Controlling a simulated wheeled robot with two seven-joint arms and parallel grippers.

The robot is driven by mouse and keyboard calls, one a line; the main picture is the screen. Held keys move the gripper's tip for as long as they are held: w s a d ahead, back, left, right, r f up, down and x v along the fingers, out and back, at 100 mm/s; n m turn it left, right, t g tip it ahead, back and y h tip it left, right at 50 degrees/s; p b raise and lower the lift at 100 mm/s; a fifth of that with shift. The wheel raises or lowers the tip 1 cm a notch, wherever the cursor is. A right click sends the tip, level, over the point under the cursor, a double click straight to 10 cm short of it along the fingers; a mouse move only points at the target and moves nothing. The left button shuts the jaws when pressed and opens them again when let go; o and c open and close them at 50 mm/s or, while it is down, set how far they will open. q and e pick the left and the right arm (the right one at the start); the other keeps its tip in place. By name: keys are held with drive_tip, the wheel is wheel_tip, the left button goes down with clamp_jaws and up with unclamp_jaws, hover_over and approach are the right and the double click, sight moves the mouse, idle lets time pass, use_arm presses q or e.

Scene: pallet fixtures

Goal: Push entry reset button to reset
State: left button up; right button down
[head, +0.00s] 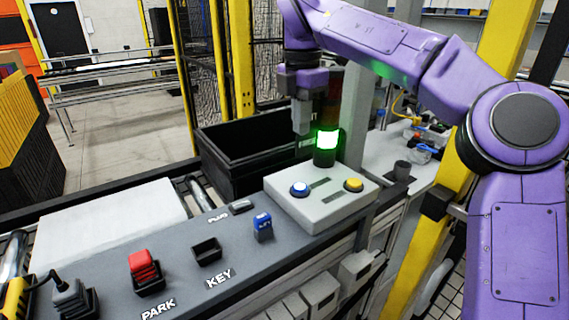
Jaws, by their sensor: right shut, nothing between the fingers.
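A light grey control box (321,207) sits at the right end of the grey panel. On its top are a blue-white lit round button (299,189) at the left and a yellow round button (353,185) at the right. I cannot read the labels by them. A stack light (327,143) glowing green stands at the back of the box. My right gripper (302,126), on the purple arm, points down behind and above the box, just left of the green light. It is shut and empty, apart from both buttons. My left gripper is not in view.
The panel (190,262) holds a red plug (143,265) by PARK, an empty socket (207,250) by KEY and a blue piece (262,226). A black bin (240,165) stands behind. Yellow posts (240,60) rise at the back and right.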

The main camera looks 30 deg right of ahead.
hover_over(300, 187)
wheel_tip(300, 187, down, 4)
wheel_tip(300, 187, down, 9)
drive_tip(key=shift+f, duration=0.1)
idle(0.6)
